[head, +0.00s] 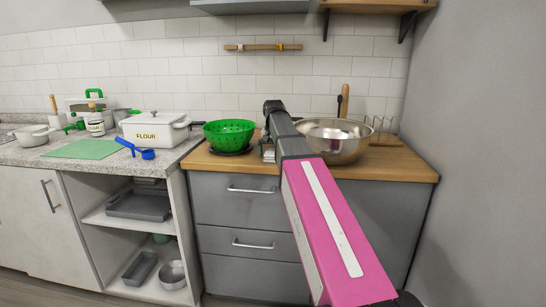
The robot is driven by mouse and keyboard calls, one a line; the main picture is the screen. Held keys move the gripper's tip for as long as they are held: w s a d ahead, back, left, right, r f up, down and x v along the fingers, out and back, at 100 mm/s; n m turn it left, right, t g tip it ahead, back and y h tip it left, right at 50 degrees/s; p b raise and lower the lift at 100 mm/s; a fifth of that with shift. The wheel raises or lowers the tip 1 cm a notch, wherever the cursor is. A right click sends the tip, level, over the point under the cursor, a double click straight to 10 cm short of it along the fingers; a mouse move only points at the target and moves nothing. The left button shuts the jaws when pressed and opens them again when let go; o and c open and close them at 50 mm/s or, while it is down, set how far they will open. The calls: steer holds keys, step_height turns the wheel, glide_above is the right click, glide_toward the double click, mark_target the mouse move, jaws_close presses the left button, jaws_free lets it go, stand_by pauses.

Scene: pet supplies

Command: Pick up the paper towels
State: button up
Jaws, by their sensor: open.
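I cannot make out any paper towels in the head view. My pink and dark grey arm rises from the lower right across the drawers and the wooden counter. It ends in a dark joint in front of the tiled wall. No gripper fingers can be made out; the arm hides part of the counter behind it. A small grey item (268,153) shows just left of the arm, too small and covered to identify.
A green colander (229,134) and a large metal bowl (334,146) flank my arm on the wooden counter (400,168). A white flour container (154,129), a blue scoop (134,148) and a green board (81,149) are on the left counter. A wall is close on the right.

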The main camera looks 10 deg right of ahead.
mark_target(273, 150)
steer(key=c, duration=1)
steer(key=shift+r, duration=0.2)
step_height(273, 150, up, 4)
steer(key=shift+w+r, duration=0.1)
steer(key=s+a+r, duration=0.6)
steer(key=a, duration=0.3)
steer(key=shift+s+a+r, duration=0.25)
steer(key=shift+s+a, duration=0.05)
steer(key=shift+a, duration=0.1)
